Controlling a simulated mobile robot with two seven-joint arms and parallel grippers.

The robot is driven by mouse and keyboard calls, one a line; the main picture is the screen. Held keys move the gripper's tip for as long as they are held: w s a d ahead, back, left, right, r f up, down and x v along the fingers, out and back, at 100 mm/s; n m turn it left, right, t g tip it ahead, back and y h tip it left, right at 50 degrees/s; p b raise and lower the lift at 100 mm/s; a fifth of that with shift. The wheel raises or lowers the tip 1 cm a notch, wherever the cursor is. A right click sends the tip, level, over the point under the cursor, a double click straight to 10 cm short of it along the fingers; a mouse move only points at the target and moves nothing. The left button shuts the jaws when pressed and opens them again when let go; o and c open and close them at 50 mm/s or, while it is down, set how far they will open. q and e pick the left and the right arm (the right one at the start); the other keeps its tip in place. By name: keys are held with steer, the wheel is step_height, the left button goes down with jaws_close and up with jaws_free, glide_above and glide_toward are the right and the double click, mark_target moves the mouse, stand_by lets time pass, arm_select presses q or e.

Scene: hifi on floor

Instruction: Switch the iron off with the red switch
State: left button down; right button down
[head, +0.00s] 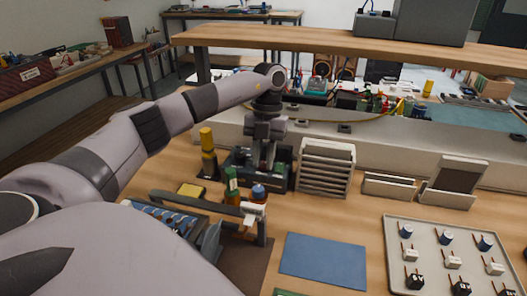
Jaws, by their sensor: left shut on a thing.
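My left arm reaches in from the left, and its gripper (264,156) points down over a dark unit (278,184) at the back middle of the bench. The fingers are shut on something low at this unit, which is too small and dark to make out. I cannot pick out the iron or its red switch for sure; the gripper and arm cover part of the unit. My right gripper is not in view.
A slotted pale rack (325,168) stands close to the right of the unit. A blue mat (323,260) and a tray (393,238) of small parts lie nearer. A wooden shelf (330,40) runs above.

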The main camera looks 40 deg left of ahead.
mark_target(265, 162)
arm_select(q)
steer(key=shift+r, duration=0.1)
steer(key=c, duration=1.2)
jaws_free()
steer(key=shift+c, duration=0.2)
steer(key=shift+v, duration=3.55)
